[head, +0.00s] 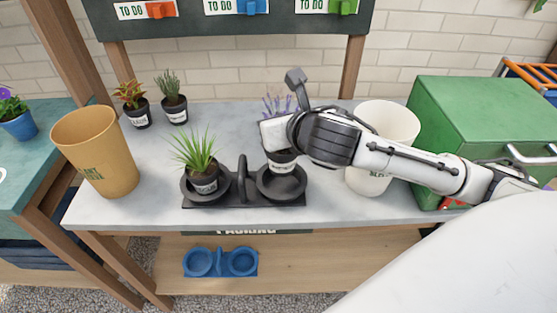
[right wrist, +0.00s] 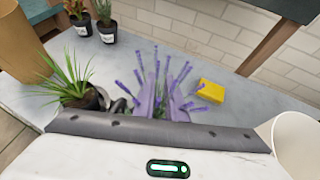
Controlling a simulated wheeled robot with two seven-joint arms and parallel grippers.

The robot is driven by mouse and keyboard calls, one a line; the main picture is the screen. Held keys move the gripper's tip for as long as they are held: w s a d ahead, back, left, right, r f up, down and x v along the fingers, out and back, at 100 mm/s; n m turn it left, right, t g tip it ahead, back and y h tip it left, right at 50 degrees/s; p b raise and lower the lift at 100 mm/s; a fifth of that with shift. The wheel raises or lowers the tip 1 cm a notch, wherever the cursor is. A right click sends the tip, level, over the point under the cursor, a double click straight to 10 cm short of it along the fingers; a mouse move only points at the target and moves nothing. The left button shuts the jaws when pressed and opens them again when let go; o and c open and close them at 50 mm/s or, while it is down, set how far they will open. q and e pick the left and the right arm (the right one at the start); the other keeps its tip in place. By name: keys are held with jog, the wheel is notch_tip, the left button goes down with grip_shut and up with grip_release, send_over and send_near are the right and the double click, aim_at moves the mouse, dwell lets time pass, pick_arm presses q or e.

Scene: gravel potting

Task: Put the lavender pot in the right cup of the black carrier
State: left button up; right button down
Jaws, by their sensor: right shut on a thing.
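The lavender pot (head: 282,160) is a dark pot with a white label and purple flower spikes. My right gripper (head: 280,133) is shut on it and partly hides it in the head view. The pot is upright over the right cup of the black carrier (head: 243,197); its base overlaps the cup's back part, and I cannot tell whether it touches. The carrier's left cup holds a spiky green plant in a dark pot (head: 204,180). In the right wrist view, the lavender spikes (right wrist: 143,78) rise beyond the gripper housing; the lavender's pot is hidden there. My left gripper is not in view.
A tan bin (head: 95,150) stands at the left and a white bin (head: 388,125) behind my right arm. Two small potted plants (head: 174,105) stand at the back left. A green box (head: 470,115) is at the right. A yellow block (right wrist: 211,91) lies behind the lavender.

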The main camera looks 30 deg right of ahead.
notch_tip(320, 180, down, 3)
jog(key=shift+r, duration=0.15)
jog(key=shift+f, duration=0.6)
notch_tip(320, 180, down, 3)
jog(key=shift+r+b, duration=0.1)
jog(key=shift+b, duration=0.4)
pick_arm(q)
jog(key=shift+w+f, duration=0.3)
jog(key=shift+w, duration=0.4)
pick_arm(e)
jog(key=c, duration=1.8)
grip_release()
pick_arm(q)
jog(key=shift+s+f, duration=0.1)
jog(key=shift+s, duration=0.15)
